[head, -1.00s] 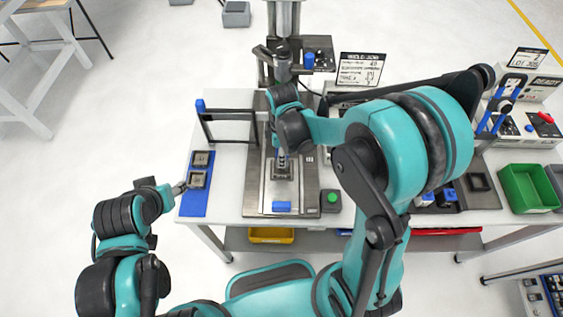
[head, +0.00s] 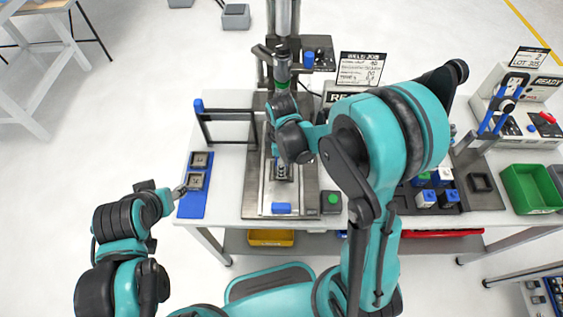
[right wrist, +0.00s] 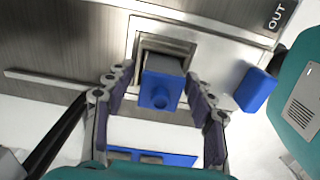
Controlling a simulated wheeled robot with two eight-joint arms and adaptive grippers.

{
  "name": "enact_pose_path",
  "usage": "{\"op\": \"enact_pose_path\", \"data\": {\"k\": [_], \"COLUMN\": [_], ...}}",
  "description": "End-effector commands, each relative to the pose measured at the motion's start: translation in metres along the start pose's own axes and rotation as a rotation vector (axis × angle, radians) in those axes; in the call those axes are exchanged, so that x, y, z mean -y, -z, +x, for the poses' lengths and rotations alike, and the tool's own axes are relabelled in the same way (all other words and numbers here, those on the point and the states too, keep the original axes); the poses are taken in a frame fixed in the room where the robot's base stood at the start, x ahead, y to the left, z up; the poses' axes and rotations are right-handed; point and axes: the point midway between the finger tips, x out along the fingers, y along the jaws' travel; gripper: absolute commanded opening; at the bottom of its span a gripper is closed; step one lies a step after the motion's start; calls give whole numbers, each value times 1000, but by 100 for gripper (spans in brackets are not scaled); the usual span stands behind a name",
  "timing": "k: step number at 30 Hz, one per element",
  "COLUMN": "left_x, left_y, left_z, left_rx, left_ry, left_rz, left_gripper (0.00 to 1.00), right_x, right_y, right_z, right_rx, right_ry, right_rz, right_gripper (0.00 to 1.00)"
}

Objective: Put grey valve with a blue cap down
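In the right wrist view, the grey valve with a blue cap (right wrist: 162,86) stands in a square metal fixture (right wrist: 136,40). My right gripper (right wrist: 160,103) is open around it, with a finger on each side and gaps between fingers and valve. In the head view my right gripper (head: 282,172) is low over the fixture on the steel plate (head: 255,195); the valve is not clearly visible there. My left gripper (head: 181,191) is beside the blue mat (head: 192,211) at the table's left; its fingers are too small to tell open from shut.
The blue mat carries two grey square pieces (head: 199,160). A blue block (head: 281,208) and a green button (head: 332,198) are near the plate's front. Several capped valves (head: 426,197) stand at the right, left of a green bin (head: 527,189). A press column rises behind.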

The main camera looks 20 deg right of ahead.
Motion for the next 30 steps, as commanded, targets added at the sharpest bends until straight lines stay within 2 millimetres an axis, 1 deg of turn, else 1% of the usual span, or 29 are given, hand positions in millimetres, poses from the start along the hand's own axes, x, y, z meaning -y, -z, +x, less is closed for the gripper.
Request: {"op": "enact_pose_path", "data": {"k": [5, 8, 11, 15, 18, 21, 24, 27, 30], "left_x": [0, 0, 0, 0, 0, 0, 0, 0, 0], "left_y": [2, 4, 8, 13, 16, 19, 20, 21, 21], "left_z": [-2, -6, -11, -19, -23, -26, -28, -29, -29], "left_rx": [0, 0, 0, 0, 0, 0, 0, 0, 0], "left_ry": [0, 0, 0, 0, 0, 0, 0, 0, 0], "left_rz": [0, 0, 0, 0, 0, 0, 0, 0, 0], "left_gripper": [47, 47, 47, 47, 47, 47, 47, 47, 47], "right_x": [0, 0, 0, 1, 0, 0, 0, 1, 6], "right_y": [0, 0, 0, 0, 0, 0, 0, -1, -6], "right_z": [-3, -13, -33, -66, -88, -105, -116, -124, -134], "right_rx": [0, 0, 0, 0, 0, 0, 0, -2, -15], "right_ry": [0, 0, 0, 0, 0, 0, 0, -4, -33], "right_rz": [0, 0, 0, 0, 0, 0, 0, 9, 75], "right_gripper": [54, 54, 54, 54, 54, 54, 54, 54, 54]}}
